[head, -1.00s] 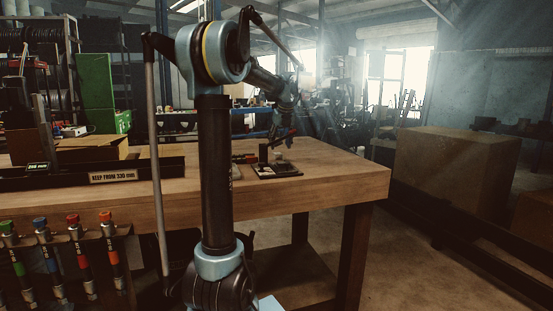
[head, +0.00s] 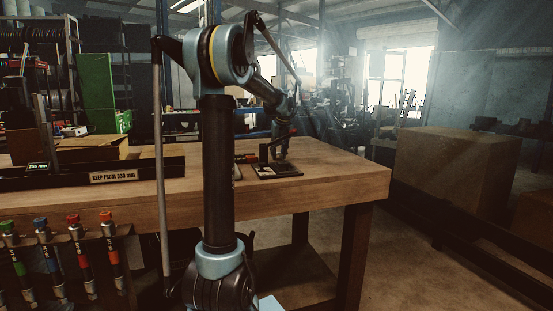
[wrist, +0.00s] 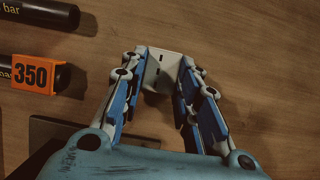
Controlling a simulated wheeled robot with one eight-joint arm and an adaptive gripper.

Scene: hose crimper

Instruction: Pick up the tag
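My gripper (wrist: 163,68) points down at the wooden bench top, and in the head view it (head: 281,156) hangs low over a dark flat plate. Its two blue-padded fingers are apart, with a small light-grey piece with dark slots (wrist: 163,72) between their tips. The piece nearly fills the gap, but I cannot tell whether the fingers press on it or whether it is the tag. An orange tag reading 350 (wrist: 33,75) sits on a black cylinder to the left of the fingers, apart from them.
A second black cylinder (wrist: 45,12) lies at the upper left of the wrist view. The dark plate (head: 277,171) lies on the bench (head: 335,178) beneath my gripper. A long dark rail marked KEEP FROM 330 mm (head: 60,182) runs along the bench's left. The bench's right end is bare.

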